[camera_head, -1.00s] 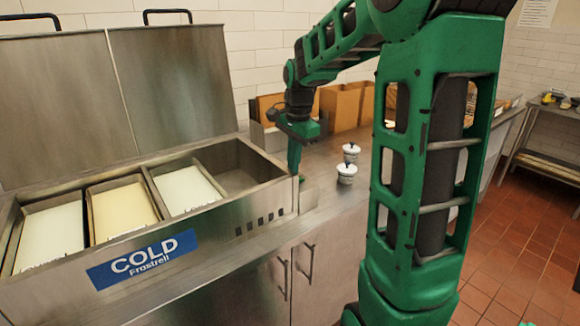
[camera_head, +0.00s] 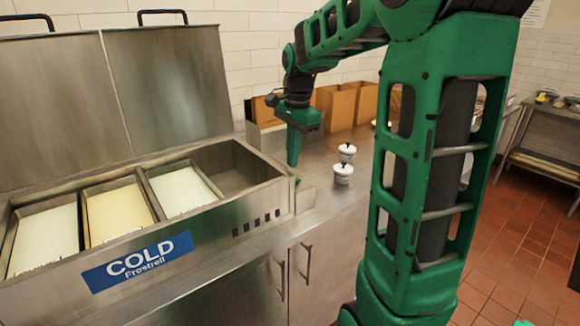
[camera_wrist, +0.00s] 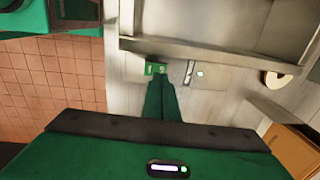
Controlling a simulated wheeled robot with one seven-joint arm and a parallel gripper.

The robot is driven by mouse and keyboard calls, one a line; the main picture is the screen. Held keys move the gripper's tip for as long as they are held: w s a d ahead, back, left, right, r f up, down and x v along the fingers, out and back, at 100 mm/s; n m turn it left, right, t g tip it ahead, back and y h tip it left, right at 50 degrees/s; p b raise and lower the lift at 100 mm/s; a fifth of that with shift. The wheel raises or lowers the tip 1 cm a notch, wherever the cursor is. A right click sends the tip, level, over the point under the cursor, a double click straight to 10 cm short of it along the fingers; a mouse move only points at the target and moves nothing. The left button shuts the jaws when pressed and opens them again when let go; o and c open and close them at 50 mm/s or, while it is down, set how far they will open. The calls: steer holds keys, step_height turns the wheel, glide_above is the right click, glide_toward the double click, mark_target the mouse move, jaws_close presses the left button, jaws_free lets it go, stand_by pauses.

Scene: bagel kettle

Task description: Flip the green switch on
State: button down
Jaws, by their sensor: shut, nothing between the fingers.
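The green switch (camera_wrist: 155,69) shows in the wrist view as a small green plate with a pale mark, just beyond my fingertips. Whether it is flipped on or off is too small to tell. My gripper (camera_wrist: 160,82) is shut and empty, its green fingers together and pointing at the switch. In the head view my gripper (camera_head: 294,163) points down just above the right end of the steel cold unit (camera_head: 262,205). A small green part (camera_head: 298,181) shows just below the fingertips there. Fingers and switch look apart in the head view.
Two lidded white jars (camera_head: 344,172) stand on the counter to the right, with paper bags (camera_head: 335,107) behind. The unit's lids (camera_head: 175,90) stand raised.

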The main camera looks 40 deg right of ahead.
step_height(320, 180, up, 11)
steer(key=w, duration=0.1)
steer(key=shift+w+f, duration=0.15)
steer(key=shift+w, duration=0.05)
steer(key=shift+a, duration=0.1)
stand_by(0.4)
